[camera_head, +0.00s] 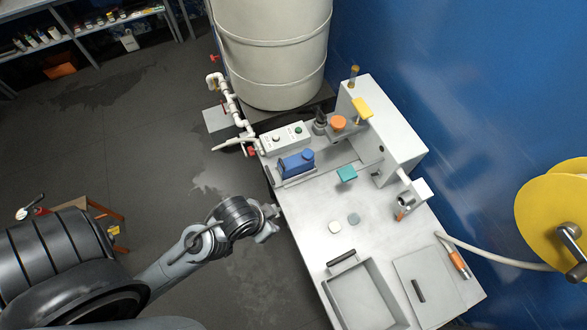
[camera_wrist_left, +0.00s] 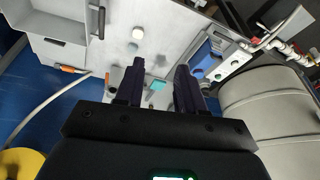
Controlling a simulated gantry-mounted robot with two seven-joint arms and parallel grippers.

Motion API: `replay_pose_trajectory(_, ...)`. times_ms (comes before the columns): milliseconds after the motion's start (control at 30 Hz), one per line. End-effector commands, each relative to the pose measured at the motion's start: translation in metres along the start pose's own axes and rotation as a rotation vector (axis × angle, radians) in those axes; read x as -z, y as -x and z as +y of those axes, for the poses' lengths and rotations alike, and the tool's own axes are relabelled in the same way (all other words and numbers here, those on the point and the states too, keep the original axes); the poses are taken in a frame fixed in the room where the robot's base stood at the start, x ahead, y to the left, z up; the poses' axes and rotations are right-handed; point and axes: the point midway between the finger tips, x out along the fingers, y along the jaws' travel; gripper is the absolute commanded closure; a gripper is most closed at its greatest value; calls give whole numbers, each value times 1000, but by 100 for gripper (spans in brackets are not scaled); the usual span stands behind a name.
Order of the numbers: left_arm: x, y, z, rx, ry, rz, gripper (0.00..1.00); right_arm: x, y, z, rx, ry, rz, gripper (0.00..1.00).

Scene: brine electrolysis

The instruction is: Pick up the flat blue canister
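The flat blue canister (camera_head: 297,163) has a dark blue round cap and lies in a pale holder near the bench's left edge, below the control box. It also shows in the left wrist view (camera_wrist_left: 203,60), to the right of the fingers. My left gripper (camera_head: 275,213) is at the bench's left edge, apart from the canister and below it in the head view. In the left wrist view its two dark fingers (camera_wrist_left: 160,66) stand apart with nothing gripped between them. My right gripper is in neither view.
The grey bench (camera_head: 305,225) carries a control box (camera_head: 286,138), a teal block (camera_head: 347,174), two small discs and a sunken tray (camera_head: 328,292). White pipes (camera_head: 236,112) and a large tank (camera_head: 270,50) stand behind. The bench's middle is mostly clear.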

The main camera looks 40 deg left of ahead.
Motion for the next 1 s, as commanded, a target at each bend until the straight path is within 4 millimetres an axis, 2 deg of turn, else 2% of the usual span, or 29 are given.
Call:
replay_pose_trajectory(467,0,0,0,0,0,0,62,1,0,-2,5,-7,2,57)
replay_pose_trajectory(533,0,0,0,0,0,0,55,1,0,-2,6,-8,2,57)
replay_pose_trajectory(767,0,0,0,0,1,0,55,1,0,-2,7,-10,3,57)
replay_pose_trajectory(867,3,-8,-3,3,15,11,55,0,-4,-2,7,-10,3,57)
replay_pose_trajectory(967,15,-29,-14,16,65,56,55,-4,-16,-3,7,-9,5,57)
replay_pose_trajectory(1000,22,-42,-22,26,98,84,55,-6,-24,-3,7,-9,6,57)
